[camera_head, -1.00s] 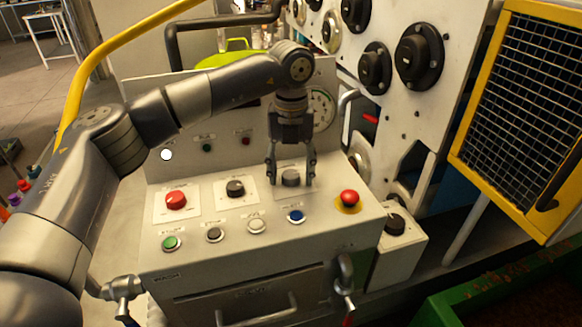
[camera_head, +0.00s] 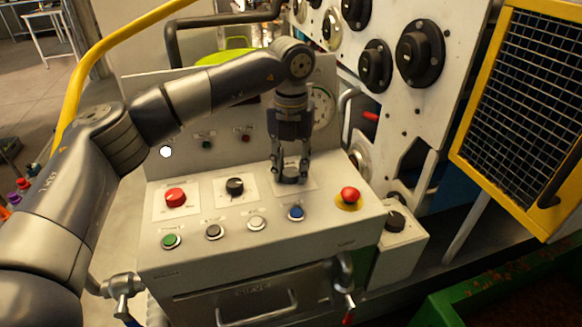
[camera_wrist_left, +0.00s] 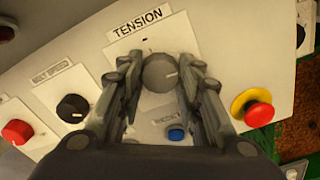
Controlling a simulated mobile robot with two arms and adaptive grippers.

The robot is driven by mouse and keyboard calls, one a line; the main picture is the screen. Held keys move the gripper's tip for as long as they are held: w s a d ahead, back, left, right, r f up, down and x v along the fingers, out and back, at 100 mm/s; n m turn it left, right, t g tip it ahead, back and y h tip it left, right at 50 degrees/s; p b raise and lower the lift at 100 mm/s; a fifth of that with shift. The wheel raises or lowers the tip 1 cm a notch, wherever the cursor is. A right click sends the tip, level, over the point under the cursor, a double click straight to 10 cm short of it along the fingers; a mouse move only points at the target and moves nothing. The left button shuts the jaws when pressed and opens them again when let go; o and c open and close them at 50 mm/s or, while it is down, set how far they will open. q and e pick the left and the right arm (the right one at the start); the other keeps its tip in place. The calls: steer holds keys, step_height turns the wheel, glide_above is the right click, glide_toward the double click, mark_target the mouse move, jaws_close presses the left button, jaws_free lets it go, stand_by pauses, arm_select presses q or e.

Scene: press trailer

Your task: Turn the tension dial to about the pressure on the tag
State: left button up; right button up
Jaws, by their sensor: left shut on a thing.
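The tension dial is a dark grey round knob (camera_wrist_left: 160,73) with a pale pointer line, under the label TENSION (camera_wrist_left: 141,22) in the left wrist view. The line points right in that view. My left gripper (camera_head: 290,176) is over the dial from above, and in the left wrist view its fingers (camera_wrist_left: 162,78) are shut on the knob from both sides. A round gauge (camera_head: 321,108) on the back panel is partly hidden behind my gripper, and its reading is too small to tell. I cannot make out the pressure tag. My right gripper is not in view.
A black belt speed knob (camera_head: 235,186) and a red knob (camera_head: 176,198) sit left of the dial. A red emergency button (camera_head: 349,195) is at right. Green, grey, white and blue buttons (camera_head: 296,212) line the front. A yellow mesh guard (camera_head: 520,110) stands at far right.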

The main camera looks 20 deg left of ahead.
arm_select(q)
steer(key=m+b, duration=0.1)
steer(key=m, duration=1)
steer(key=shift+m, duration=0.4)
steer(key=m, duration=1.2)
steer(key=o, duration=1.1)
